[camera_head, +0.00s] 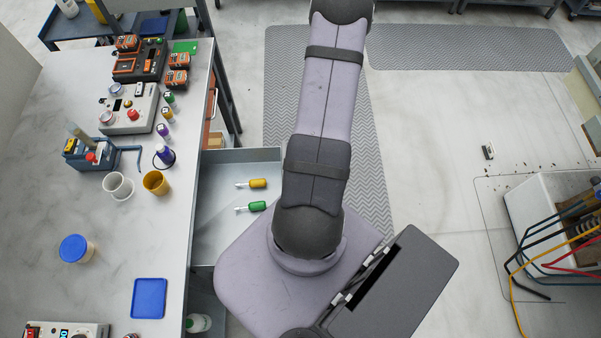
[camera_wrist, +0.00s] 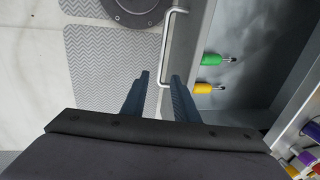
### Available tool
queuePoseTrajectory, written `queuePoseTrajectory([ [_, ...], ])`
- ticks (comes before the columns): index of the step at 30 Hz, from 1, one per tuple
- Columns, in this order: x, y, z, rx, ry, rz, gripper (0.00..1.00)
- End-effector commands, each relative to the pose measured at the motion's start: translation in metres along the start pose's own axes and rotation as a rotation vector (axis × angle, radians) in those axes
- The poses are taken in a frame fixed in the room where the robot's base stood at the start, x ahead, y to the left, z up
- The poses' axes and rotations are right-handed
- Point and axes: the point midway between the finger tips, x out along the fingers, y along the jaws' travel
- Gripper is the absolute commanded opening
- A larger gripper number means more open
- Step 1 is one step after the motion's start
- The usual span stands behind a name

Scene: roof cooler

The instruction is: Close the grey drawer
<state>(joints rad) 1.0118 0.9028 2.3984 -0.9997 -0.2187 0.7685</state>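The grey drawer (camera_head: 217,221) is pulled out from under the workbench, with a green-handled tool (camera_head: 257,206) and a yellow-handled tool (camera_head: 258,183) lying inside it. In the wrist view the drawer front (camera_wrist: 188,50) runs up the middle and carries a pale bar handle (camera_wrist: 166,46). My gripper (camera_wrist: 160,88) is open, its two dark fingers apart, with the near end of the handle showing between the tips. I cannot tell whether either finger touches the handle or the drawer front. My arm hides the gripper and the drawer front in the head view.
The workbench (camera_head: 117,225) left of the drawer holds cups, bottles, a blue tray (camera_head: 149,298) and boxes. Below the drawer is an open space with a white-green bottle (camera_head: 198,322). A white crate with cables (camera_head: 530,205) stands at far right. Open floor lies between.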

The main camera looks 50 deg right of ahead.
Motion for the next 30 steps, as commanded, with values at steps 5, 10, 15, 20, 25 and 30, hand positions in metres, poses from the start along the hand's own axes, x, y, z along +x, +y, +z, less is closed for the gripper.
queuePoseTrajectory([
  [5,0.027,0.0,0.001,0.0,-0.003,0.0,0.27],
  [10,0.04,0.0,0.001,-0.001,-0.002,0.0,0.27],
  [15,0.043,0.0,0.0,-0.001,0.0,0.001,0.27],
  [20,0.043,0.0,0.0,-0.001,0.0,0.001,0.27],
  [25,0.043,0.0,0.0,-0.001,-0.001,0.001,0.0],
  [30,0.042,0.0,0.0,0.0,-0.001,0.001,0.0],
])
